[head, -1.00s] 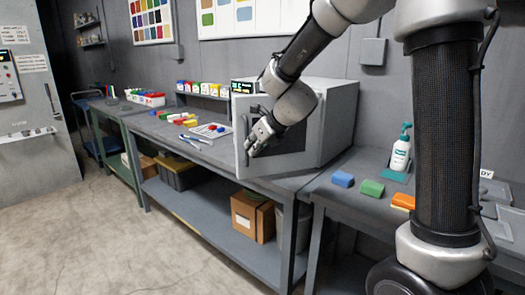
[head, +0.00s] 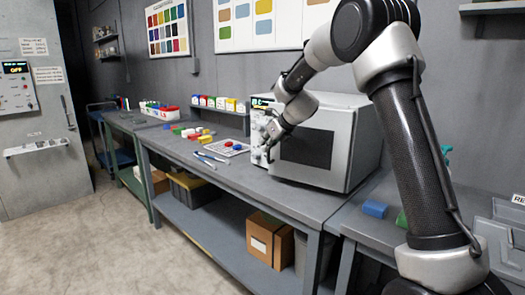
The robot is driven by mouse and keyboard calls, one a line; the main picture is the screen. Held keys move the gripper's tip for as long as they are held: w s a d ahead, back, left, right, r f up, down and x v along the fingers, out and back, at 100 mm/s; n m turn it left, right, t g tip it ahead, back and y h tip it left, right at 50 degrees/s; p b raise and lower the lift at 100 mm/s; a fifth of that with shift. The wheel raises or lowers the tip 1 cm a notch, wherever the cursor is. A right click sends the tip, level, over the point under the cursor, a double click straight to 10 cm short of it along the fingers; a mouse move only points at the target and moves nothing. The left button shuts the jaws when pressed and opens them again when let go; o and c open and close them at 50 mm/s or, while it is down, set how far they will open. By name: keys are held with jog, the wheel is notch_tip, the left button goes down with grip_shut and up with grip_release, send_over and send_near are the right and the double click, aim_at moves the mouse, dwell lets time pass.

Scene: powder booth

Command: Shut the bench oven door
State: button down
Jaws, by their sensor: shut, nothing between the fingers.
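The bench oven (head: 365,150) is a light grey box on the workbench. Its door (head: 343,130) has a dark window (head: 305,148) and looks flush, or nearly so, with the oven front. The arm hides part of the door's left edge, so I cannot tell whether a small gap is left. The control panel (head: 257,125) with a green display shows at the left of the front. My gripper (head: 268,157) is shut and empty, pointing down at the door's left edge beside the panel. I cannot tell whether it touches the door.
A tray with coloured pieces (head: 227,148) and blue-handled tools (head: 208,157) lie left of the oven on the workbench (head: 240,185). Coloured boxes (head: 218,103) stand behind. A blue block (head: 375,209) lies on the right bench. The floor in front is clear.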

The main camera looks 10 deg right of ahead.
jog(key=shift+m+h, duration=0.5)
jog(key=shift+m, duration=0.2)
jog(key=shift+w+d, duration=0.7)
jog(key=shift+w, duration=0.3)
jog(key=shift+w+d, duration=0.7)
jog(key=shift+w, duration=0.3)
